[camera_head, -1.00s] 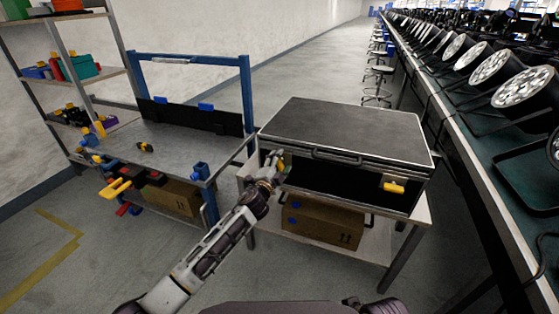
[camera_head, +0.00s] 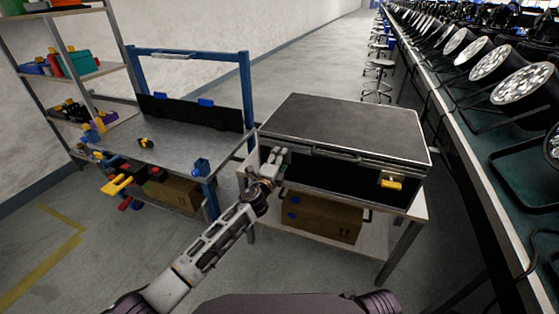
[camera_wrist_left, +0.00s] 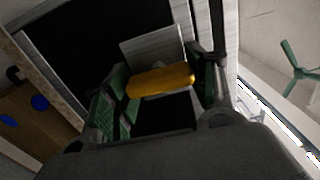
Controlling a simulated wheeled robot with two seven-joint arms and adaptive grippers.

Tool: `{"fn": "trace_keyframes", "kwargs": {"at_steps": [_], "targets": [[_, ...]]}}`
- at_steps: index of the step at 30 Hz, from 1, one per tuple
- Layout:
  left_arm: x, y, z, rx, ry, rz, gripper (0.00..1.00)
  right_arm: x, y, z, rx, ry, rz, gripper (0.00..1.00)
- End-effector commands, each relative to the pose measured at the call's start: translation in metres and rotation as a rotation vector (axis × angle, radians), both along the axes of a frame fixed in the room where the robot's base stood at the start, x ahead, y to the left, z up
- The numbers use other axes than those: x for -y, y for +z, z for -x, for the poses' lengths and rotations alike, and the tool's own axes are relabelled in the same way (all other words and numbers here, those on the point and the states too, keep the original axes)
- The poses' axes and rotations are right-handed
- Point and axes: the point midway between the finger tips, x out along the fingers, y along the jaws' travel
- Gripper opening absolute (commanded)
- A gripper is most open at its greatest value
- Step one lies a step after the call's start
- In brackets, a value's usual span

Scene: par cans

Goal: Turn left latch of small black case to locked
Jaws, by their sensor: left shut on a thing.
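The small black case (camera_head: 350,128) stands closed on a white table, its front facing me. Its right latch (camera_head: 391,182) shows a yellow handle lying roughly level on a pale plate. My left gripper (camera_head: 275,158) is at the left end of the case front and hides the left latch in the head view. In the left wrist view, the yellow left latch (camera_wrist_left: 160,80) lies across between the two green-padded fingers of my gripper (camera_wrist_left: 160,92), which is shut on it. A metal plate shows behind the latch. My right gripper is not in view.
A cardboard box (camera_head: 320,216) sits on the shelf under the case. A blue-framed workbench (camera_head: 165,160) with tools stands close on the left. A long table (camera_head: 480,180) with par cans (camera_head: 520,86) runs along the right. The floor between them is open.

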Motion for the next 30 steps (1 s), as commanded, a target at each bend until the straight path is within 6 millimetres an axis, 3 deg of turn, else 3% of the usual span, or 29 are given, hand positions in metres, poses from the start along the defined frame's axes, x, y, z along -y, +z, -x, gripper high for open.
{"fn": "trace_keyframes", "kwargs": {"at_steps": [5,6,11,30], "targets": [[0.0007,-0.0014,0.0006,0.000,-0.002,-0.003,0.33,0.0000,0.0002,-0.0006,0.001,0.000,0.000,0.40],[0.0007,-0.0014,0.0006,0.000,-0.002,-0.003,0.58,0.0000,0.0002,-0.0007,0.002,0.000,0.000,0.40],[0.0005,-0.0011,0.0005,-0.001,-0.001,-0.001,0.78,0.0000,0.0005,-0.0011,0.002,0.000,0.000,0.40],[-0.0034,-0.0005,0.0075,0.000,0.000,-0.001,0.79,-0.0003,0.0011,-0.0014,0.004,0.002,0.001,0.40]]}}
